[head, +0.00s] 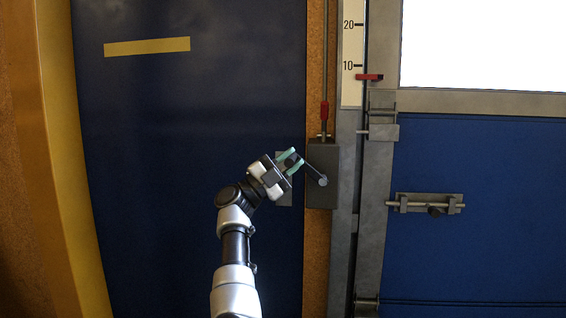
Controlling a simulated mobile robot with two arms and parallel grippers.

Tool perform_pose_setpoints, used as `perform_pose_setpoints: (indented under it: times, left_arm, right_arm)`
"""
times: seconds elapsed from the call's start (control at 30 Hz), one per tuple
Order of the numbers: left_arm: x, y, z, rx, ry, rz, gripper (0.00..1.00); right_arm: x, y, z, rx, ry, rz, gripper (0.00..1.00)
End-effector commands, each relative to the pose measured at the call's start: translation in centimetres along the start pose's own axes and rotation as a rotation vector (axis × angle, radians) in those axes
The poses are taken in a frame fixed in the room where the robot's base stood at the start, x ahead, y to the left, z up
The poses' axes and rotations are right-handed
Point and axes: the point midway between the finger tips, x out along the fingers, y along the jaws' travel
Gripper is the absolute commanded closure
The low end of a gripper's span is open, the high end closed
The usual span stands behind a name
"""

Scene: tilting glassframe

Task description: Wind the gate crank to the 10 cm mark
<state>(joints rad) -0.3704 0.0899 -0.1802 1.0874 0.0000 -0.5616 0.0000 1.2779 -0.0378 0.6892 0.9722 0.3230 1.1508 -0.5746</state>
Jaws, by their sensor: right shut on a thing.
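The gate crank (315,174) is a dark arm on a grey gearbox (322,195) fixed to the cork-coloured strip. Its arm points up and left from the hub. My right gripper (291,160) has teal fingertips and is shut on the crank's handle at the arm's upper left end. The fingers partly hide the handle. A white scale (352,50) with marks 10 and 20 stands at the top. A red pointer (369,77) sits a little below the 10 mark. My left gripper is not in view.
A blue panel (180,150) with a yellow strip (147,47) fills the left. A grey upright frame (376,215) stands right of the gearbox. A blue panel with a sliding bolt (425,204) is on the right. A rod with a red sleeve (325,112) rises above the gearbox.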

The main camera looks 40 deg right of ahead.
Motion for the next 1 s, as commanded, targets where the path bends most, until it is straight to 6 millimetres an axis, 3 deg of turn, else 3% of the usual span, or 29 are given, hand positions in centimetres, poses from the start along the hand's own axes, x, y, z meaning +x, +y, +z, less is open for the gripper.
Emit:
perform_pose_setpoints:
  times: [0.03,0.2,0.4,1.0]
  left_arm:
    - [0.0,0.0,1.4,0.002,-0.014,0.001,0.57]
    - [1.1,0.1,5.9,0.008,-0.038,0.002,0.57]
    - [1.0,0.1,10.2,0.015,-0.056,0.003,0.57]
    - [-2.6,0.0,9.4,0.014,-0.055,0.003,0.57]
  right_arm:
    - [0.9,-0.9,-0.4,0.02,0.001,0.035,1.0]
    - [2.1,-0.9,-0.9,0.072,0.001,0.158,1.0]
    - [3.4,-0.8,-1.5,0.124,0.003,0.284,1.0]
    - [7.1,0.8,-3.0,0.291,0.004,0.682,1.0]
